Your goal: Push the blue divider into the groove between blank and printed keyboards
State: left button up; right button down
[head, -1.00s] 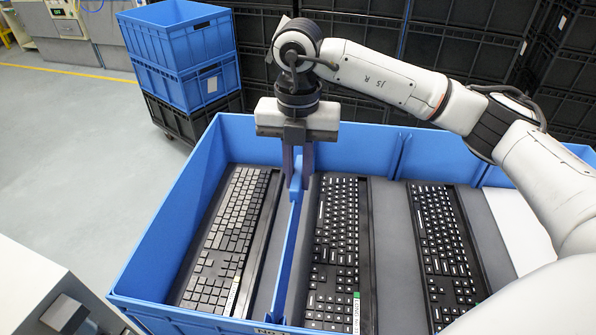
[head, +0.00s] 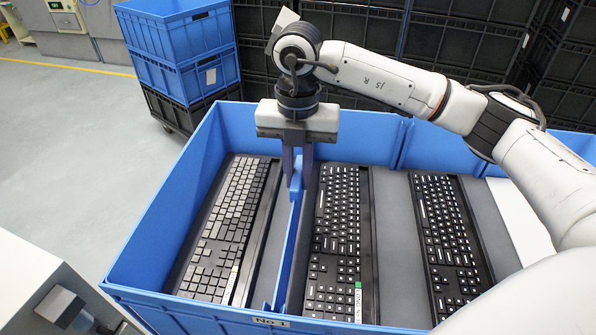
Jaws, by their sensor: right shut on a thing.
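The blue divider (head: 288,245) stands upright inside the large blue crate (head: 160,225), running from the back toward the front. The blank keyboard (head: 222,235) lies to its left and a printed keyboard (head: 337,235) to its right. My right gripper (head: 297,178) points down and is shut on the divider's raised tab near its far end. Whether the divider's lower edge sits in the groove is hidden from this view. A second printed keyboard (head: 449,235) lies further right. My left gripper is not in view.
Blue crates (head: 180,55) on a black crate stand at the back left. Black crates (head: 350,40) are stacked behind the work crate. A grey-white cabinet edge (head: 40,290) is at the lower left. Open floor lies to the left.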

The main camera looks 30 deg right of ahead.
jog(key=shift+f+b, duration=0.35)
jog(key=shift+f, duration=0.3)
jog(key=shift+f+b, duration=0.5)
jog(key=shift+f, duration=0.25)
jog(key=c, duration=1.6)
grip_release()
jog(key=shift+c, duration=0.2)
notch_tip(320, 180, up, 6)
jog(key=p, duration=0.4)
jog(key=shift+r+p, duration=0.15)
jog(key=shift+p, duration=0.2)
